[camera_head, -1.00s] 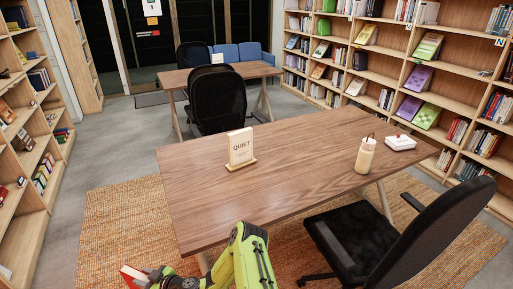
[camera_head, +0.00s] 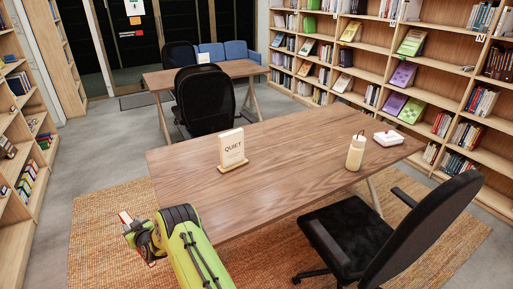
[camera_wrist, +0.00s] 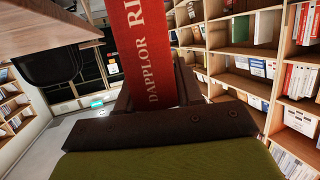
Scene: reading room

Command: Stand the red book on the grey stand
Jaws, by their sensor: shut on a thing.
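My gripper (camera_head: 133,229) is left of the near end of the wooden table, over the woven rug. It is shut on the red book (camera_wrist: 151,45), whose spine with pale lettering fills the top middle of the wrist view. In the head view only a small red and white part of the book (camera_head: 125,217) shows beyond the gripper; the rest is hidden. I cannot pick out a grey stand in either view.
Bookshelves (camera_head: 20,195) line the left, with grey floor between.

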